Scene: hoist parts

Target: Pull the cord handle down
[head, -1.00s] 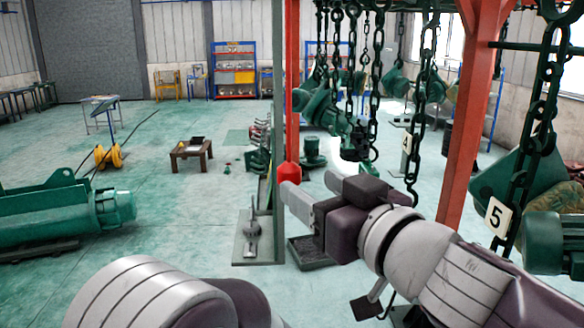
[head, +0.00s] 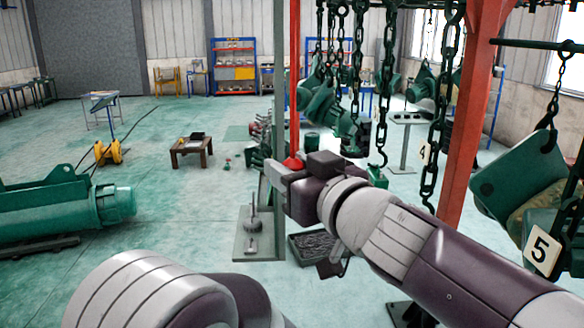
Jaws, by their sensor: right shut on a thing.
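The red cord (head: 294,80) hangs straight down beside a grey-green post. Its red, cone-shaped handle (head: 293,163) is at the lower end, with only the upper part showing. My right gripper (head: 278,172) is at the handle and shut on it. The gripper body hides the handle's lower part. My left arm shows at the bottom of the view, but its gripper is out of the picture.
Dark chains (head: 387,80) hang close behind and right of my right arm. A red post (head: 473,120) and a number 5 plate (head: 541,250) stand at right. A green hoist drum (head: 50,210) lies at left. The middle floor is open.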

